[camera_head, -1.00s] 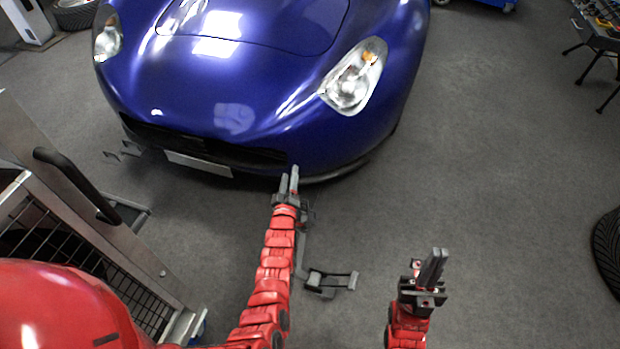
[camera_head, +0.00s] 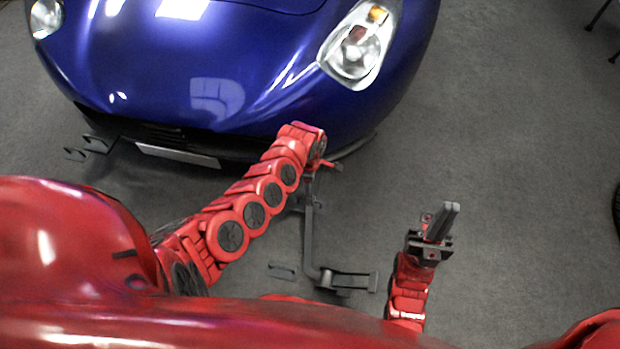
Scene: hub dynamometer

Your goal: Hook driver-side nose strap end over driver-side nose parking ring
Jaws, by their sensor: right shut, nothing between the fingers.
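The blue car's nose (camera_head: 235,95) fills the upper left. A dark grey bar (camera_head: 309,235) runs from below that arm end to a bracket-like piece (camera_head: 348,282) on the floor. A small dark loop (camera_head: 283,270) lies left of this piece. I cannot tell which of these is the strap end or the parking ring. My right gripper (camera_head: 450,212) is shut and empty, above bare floor right of the bracket piece and apart from it.
Two small dark brackets (camera_head: 97,145) stand near the floor at the car's left front. A pale plate (camera_head: 178,155) sits low on the bumper. A dark tyre edge shows at the far right.

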